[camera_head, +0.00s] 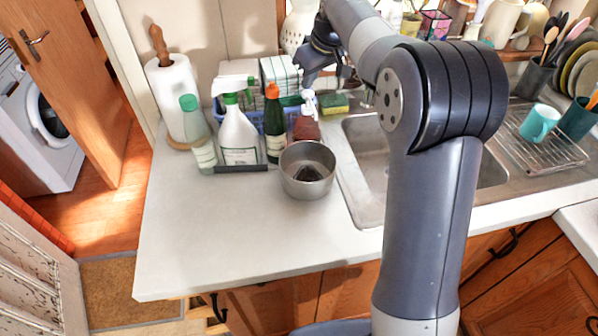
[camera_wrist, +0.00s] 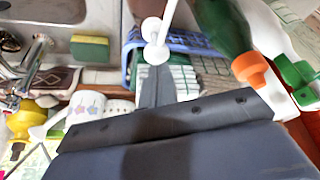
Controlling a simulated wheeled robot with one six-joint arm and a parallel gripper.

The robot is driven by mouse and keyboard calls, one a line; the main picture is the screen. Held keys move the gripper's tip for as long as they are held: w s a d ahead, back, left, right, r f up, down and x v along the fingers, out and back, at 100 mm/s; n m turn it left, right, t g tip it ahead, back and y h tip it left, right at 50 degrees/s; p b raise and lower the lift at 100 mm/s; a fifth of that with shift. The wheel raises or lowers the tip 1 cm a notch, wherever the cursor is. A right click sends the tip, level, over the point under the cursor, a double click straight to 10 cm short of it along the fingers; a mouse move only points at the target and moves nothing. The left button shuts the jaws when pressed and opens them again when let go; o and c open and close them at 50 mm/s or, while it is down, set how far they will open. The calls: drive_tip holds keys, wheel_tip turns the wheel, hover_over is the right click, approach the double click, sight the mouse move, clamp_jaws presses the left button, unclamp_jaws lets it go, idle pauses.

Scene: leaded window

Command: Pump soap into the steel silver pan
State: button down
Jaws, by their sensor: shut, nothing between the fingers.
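The steel silver pan (camera_head: 292,178) stands on the white counter left of the sink, with a dark patch inside that I cannot identify. Just behind it stands a reddish-brown soap bottle (camera_head: 306,129) with a white pump head (camera_head: 308,103). My gripper (camera_head: 309,86) is at the top of the pump. In the wrist view my shut, empty fingers (camera_wrist: 156,70) point at the white pump (camera_wrist: 152,30), and their tips meet or overlap its round end. I cannot tell whether they touch it or how far the pump is pressed.
A spray bottle (camera_head: 239,136), a green bottle with an orange cap (camera_head: 274,127) and a blue basket (camera_head: 219,113) crowd the pump's left. A sponge (camera_head: 334,103) and the sink (camera_head: 362,150) lie to the right. The front left counter (camera_head: 200,235) is clear.

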drive_tip(key=shift+f+b, duration=0.65)
drive_tip(key=shift+f, duration=0.65)
drive_tip(key=shift+s, duration=0.1)
drive_tip(key=shift+r+p, duration=1.3)
drive_tip(key=shift+r, duration=0.15)
drive_tip(key=shift+r, duration=0.1)
wheel_tip(320, 180, up, 6)
drive_tip(key=p, duration=0.5)
drive_tip(key=shift+p, duration=0.4)
drive_tip(key=shift+f, duration=0.2)
